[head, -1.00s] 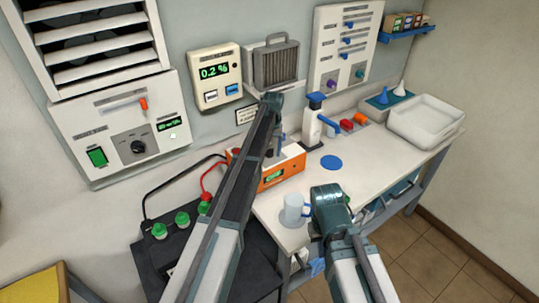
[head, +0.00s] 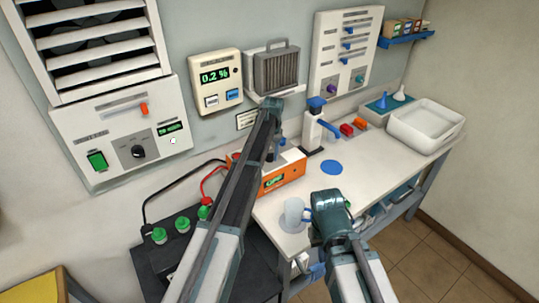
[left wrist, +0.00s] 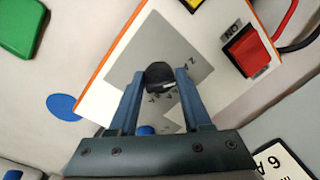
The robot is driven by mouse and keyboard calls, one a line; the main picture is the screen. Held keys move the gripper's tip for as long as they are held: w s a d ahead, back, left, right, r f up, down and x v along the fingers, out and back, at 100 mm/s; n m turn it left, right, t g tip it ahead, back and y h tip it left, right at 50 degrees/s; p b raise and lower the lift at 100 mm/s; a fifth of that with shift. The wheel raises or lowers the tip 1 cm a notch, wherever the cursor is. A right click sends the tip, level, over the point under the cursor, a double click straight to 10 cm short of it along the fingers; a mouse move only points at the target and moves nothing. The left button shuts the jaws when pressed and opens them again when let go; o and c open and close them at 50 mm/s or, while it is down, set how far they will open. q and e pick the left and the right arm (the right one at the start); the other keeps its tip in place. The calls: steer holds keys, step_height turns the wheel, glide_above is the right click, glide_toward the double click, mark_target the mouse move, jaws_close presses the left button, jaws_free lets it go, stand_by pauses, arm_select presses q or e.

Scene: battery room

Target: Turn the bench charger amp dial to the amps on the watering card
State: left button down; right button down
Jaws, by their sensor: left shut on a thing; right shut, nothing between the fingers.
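The bench charger (head: 283,180) is a white and orange box with a lit green display on the bench, partly behind my left arm. Its black amp dial (left wrist: 160,74) sits on a grey plate in the left wrist view. My left gripper (left wrist: 162,82) is shut on the dial, one blue finger on each side, and hides part of the scale. A white card (head: 247,119) hangs on the wall behind the charger, partly hidden by my arm. A card (left wrist: 286,160) reading "6 A" shows at the wrist view's lower right. My right gripper (head: 332,212) is shut and empty beside the mug.
A blue disc (head: 331,167), a white bottle (head: 312,130) and a white tray (head: 425,125) are on the bench. A red switch (left wrist: 246,50) sits near the dial.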

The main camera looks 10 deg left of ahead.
arm_select(q)
steer(key=m, duration=0.3)
steer(key=shift+m, duration=0.4)
steer(key=m, duration=0.3)
steer(key=shift+s+m, duration=0.1)
steer(key=shift+m, duration=0.3)
steer(key=m, duration=0.4)
steer(key=shift+a+t, duration=0.1)
steer(key=shift+t, duration=0.2)
steer(key=shift+m+h, duration=0.3)
steer(key=shift+m, duration=1.4)
steer(key=shift+c, duration=1.9)
jaws_free()
